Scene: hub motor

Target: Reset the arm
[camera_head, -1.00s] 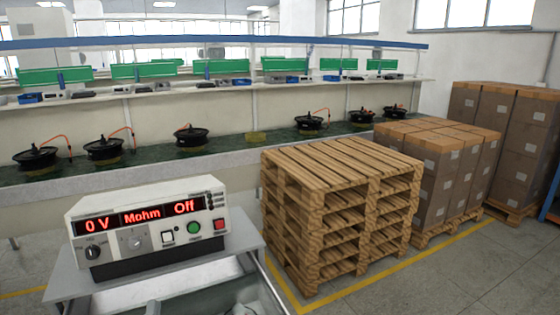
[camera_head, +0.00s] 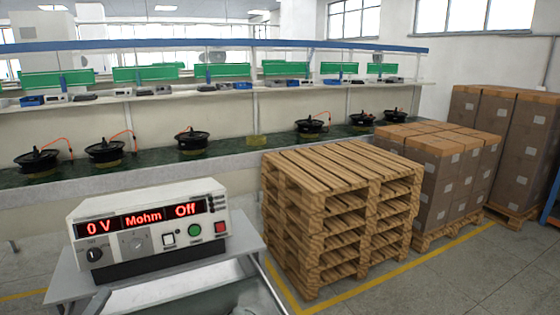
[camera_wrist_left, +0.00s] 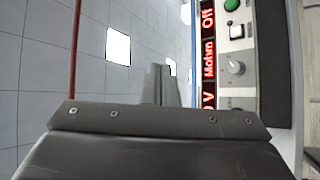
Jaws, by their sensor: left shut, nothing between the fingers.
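My left gripper (camera_wrist_left: 160,85) shows in the left wrist view with its grey fingers together and nothing between them. In that view it points past the tester, which stands at the right. The tester (camera_head: 150,262) is a white box with red displays reading 0 V, Mohm and Off, on a grey stand at the lower left of the head view. Grey parts of my arm show at the bottom edge of the head view, in front of the tester. The fingertips are hard to make out there. My right gripper is not in view.
A long workbench (camera_head: 90,201) with several black hub motors (camera_head: 193,140) runs along the back. Stacked wooden pallets (camera_head: 340,170) stand right of the tester, with cartons (camera_head: 450,180) beyond. Grey floor (camera_head: 440,285) is clear at the lower right.

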